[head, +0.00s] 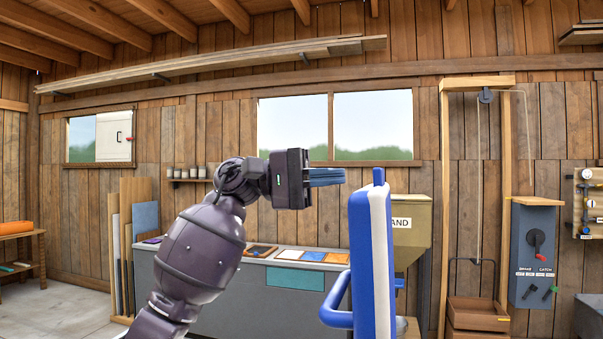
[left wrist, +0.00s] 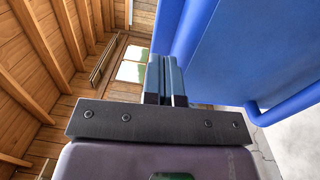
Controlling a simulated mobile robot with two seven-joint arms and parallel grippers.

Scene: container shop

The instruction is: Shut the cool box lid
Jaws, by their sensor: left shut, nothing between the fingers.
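The cool box lid (head: 380,255) stands upright, open, in the right half of the head view. It is blue with a white layer between its faces. Its broad blue face (left wrist: 262,55) fills the upper right of the left wrist view. My left gripper (head: 342,177) is shut and empty, with its blue fingers pointing right toward the upper part of the lid. In the left wrist view its fingertips (left wrist: 165,62) are beside the lid's blue edge; I cannot tell whether they touch. The cool box body is mostly out of view. My right gripper is not in view.
A blue handle bar (head: 336,318) sticks out left at the lid's lower part. A grey counter (head: 215,295) with coloured tiles stands behind my arm. A sand bin (head: 412,240) is behind the lid. A lever panel (head: 535,255) hangs at the right.

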